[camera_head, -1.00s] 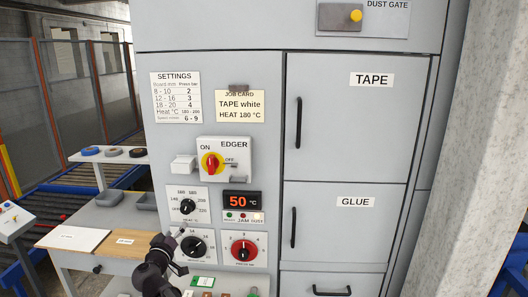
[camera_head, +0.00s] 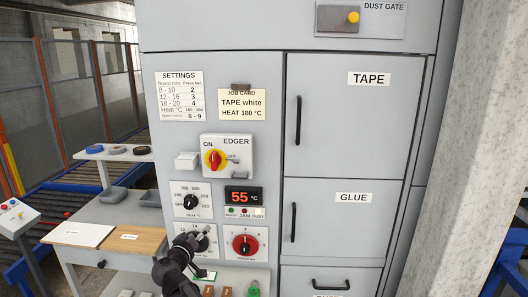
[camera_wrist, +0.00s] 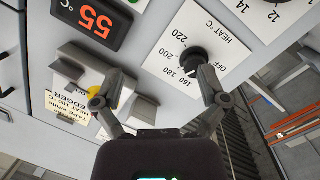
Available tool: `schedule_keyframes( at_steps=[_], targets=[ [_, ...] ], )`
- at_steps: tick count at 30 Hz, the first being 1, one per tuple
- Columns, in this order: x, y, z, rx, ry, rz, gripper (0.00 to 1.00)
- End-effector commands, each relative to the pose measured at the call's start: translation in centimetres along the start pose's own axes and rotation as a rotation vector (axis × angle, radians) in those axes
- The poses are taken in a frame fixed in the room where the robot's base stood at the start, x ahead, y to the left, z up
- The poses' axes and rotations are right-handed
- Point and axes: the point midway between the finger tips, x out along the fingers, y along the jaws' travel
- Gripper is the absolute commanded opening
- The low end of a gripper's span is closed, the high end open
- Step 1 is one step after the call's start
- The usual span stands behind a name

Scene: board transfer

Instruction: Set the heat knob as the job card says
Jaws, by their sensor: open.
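The black heat knob (camera_head: 190,202) sits on a white dial plate marked HEAT °C, low on the grey cabinet front. In the wrist view the knob (camera_wrist: 193,60) shows with numbers 160, 180, 200, 220 and OFF around it; I cannot read its pointer surely. The job card (camera_head: 243,106) reads TAPE white, HEAT 180 °C. The red display (camera_head: 242,196) reads 55 °C. My gripper (camera_wrist: 157,82) is open; its right finger appears close by the knob and partly overlaps it. I cannot tell if they touch. In the head view my gripper (camera_head: 188,240) is just below the heat dial.
The EDGER switch box (camera_head: 227,145) with its red handle stands out above the dials. Another black dial (camera_head: 200,243) and a red dial (camera_head: 245,244) sit below. A SETTINGS chart (camera_head: 181,96) hangs upper left. A bench (camera_head: 90,260) stands at left.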

Motion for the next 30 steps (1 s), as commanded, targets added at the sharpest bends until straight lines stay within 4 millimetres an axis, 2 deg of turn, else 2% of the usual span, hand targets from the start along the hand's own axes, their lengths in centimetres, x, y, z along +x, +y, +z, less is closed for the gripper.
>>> schedule_keyframes(
  at_steps=[8, 15, 23, 30],
  targets=[
    [2.5, 4.5, 6.3, 0.005, -0.197, 0.026, 0.93],
    [4.1, 10.0, 15.1, 0.018, -0.476, 0.022, 0.93],
    [3.4, 14.9, 23.7, 0.048, -0.770, -0.043, 0.93],
    [1.0, 18.2, 30.3, 0.098, -1.011, -0.159, 0.93]
  ],
)
